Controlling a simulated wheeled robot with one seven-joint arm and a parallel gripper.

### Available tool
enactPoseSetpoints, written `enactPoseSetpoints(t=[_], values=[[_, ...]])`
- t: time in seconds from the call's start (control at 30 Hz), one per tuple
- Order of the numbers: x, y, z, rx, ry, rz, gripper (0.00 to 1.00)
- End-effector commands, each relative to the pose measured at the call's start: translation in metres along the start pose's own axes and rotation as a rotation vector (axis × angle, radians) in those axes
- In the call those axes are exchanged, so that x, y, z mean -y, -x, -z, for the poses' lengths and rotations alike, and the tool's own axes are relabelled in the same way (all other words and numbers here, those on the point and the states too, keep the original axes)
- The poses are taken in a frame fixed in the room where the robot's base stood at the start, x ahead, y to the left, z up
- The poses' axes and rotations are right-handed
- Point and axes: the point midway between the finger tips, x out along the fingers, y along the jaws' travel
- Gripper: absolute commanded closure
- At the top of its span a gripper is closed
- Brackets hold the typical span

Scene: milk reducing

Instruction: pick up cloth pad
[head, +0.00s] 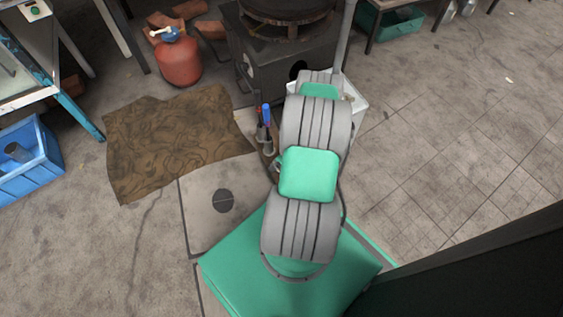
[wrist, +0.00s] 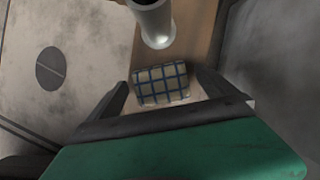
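The cloth pad (wrist: 160,84) is beige with a blue grid. In the wrist view it lies on a brown wooden surface (wrist: 194,30). My gripper (wrist: 163,78) is open, with one dark finger on the left of the pad and one on the right. A small gap shows on each side; I cannot tell how far the fingers are above the surface. In the head view my arm hides the pad and gripper.
A grey metal cylinder (wrist: 153,22) stands just beyond the pad. The head view shows a dark stove (head: 268,62), a red gas cylinder (head: 179,62), a brown mat (head: 175,140) and a blue crate (head: 30,162). The tiled floor at right is clear.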

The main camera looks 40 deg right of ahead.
Motion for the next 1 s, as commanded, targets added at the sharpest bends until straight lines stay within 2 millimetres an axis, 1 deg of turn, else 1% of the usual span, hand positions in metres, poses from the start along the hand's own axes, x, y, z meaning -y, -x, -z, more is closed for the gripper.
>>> enactPoseSetpoints(t=[0.03, 0.07, 0.8, 0.93, 1.0], values=[[-0.0003, 0.0001, -0.0001, 0.000, 0.000, 0.000, 0.09], [-0.0004, 0.0001, -0.0002, 0.000, 0.001, 0.000, 0.11], [-0.0007, 0.0001, -0.0005, 0.000, 0.001, -0.001, 0.72], [-0.0005, 0.0010, -0.0009, 0.000, 0.001, -0.001, 0.73], [-0.0001, 0.0066, -0.0035, 0.001, 0.002, 0.000, 0.73]])
